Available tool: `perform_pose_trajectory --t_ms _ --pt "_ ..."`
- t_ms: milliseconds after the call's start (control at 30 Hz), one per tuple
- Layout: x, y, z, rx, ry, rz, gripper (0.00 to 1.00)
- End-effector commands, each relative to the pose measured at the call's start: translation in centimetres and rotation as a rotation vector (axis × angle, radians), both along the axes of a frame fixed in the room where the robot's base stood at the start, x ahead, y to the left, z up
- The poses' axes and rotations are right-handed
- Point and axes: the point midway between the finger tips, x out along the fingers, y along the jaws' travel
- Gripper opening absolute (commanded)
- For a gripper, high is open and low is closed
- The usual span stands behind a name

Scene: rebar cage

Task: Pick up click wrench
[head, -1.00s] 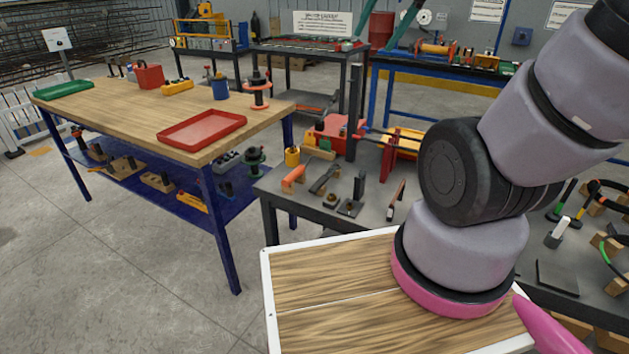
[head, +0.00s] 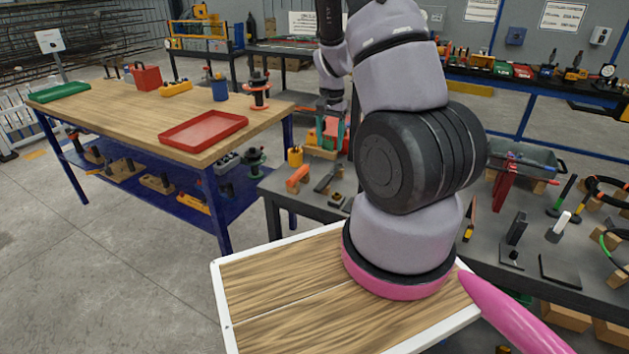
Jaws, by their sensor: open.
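I cannot make out for certain which tool is the click wrench. Several hand tools lie on the dark grey table (head: 480,262), among them an orange-handled tool (head: 298,177) and a dark tool (head: 325,182) near its left end. A slim tool with a yellow end (head: 469,222) lies just right of my arm. My gripper (head: 331,130) is small in the head view, pointing down above the left back part of this table, by a red object (head: 328,142). It is open, and I see nothing held in it. My arm hides the middle of the table.
A wooden workbench (head: 130,118) at left holds a red tray (head: 203,131), a green tray (head: 58,92) and a red box (head: 146,77). A grey bin (head: 530,158), a red stand (head: 504,183) and cable loops (head: 606,190) are at right.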

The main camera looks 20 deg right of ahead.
Motion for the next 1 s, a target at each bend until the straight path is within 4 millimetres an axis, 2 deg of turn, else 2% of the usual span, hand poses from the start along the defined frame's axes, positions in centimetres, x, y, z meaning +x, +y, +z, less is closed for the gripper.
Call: perform_pose_trajectory --t_ms 133,400,633,800,1000 --pt "-0.1 -0.6 -1.8 -0.013 0.019 -0.011 0.68" --pt "-0.2 -0.6 -5.9 -0.012 0.02 -0.012 0.68" --pt "-0.2 -0.5 -7.7 -0.012 0.019 -0.01 0.68" --pt "-0.3 -0.2 -10.3 -0.011 0.021 -0.012 0.68" --pt "-0.1 -0.2 -12.0 -0.012 0.016 -0.01 0.68"
